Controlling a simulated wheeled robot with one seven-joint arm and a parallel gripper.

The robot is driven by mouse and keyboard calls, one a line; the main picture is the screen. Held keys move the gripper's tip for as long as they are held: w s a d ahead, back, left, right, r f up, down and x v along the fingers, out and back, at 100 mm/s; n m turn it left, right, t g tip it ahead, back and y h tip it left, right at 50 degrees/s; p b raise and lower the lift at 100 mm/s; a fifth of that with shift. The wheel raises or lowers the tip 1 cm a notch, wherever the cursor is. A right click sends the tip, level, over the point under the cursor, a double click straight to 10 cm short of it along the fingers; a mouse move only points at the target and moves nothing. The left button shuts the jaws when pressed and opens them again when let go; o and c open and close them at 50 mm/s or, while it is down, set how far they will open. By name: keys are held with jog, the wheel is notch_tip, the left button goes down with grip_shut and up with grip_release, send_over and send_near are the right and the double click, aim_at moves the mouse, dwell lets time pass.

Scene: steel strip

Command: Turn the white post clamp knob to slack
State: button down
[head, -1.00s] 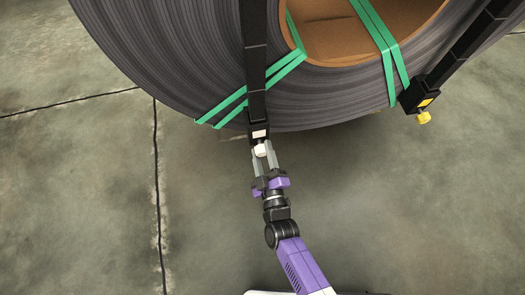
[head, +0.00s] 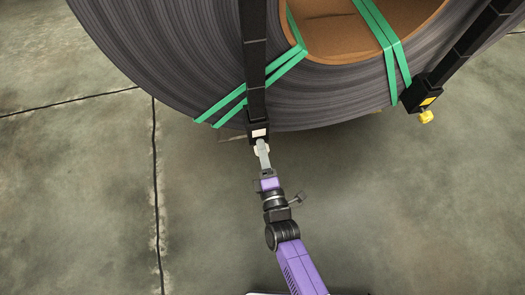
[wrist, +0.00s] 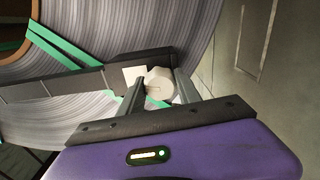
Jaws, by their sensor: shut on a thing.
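The white knob (wrist: 159,84) sits at the end of a black post (head: 256,75) that has a white label (head: 259,133). In the wrist view my gripper (wrist: 162,88) has one finger on each side of the knob and is shut on it. In the head view my gripper (head: 262,150) reaches up to the post's lower end, and its fingers mostly hide the knob. The post stands against the big steel coil (head: 180,60).
A second black post (head: 465,50) with a yellow knob (head: 426,117) stands to the right. Green straps (head: 380,35) wrap the coil, and its core is brown (head: 325,30). The concrete floor (head: 400,210) around my arm is clear.

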jog(key=shift+f+n, duration=0.15)
jog(key=shift+n, duration=0.45)
jog(key=c, duration=0.9)
grip_release()
jog(key=shift+o, duration=0.2)
jog(key=p+v, duration=0.2)
jog(key=v, duration=0.6)
jog(key=shift+w, duration=0.1)
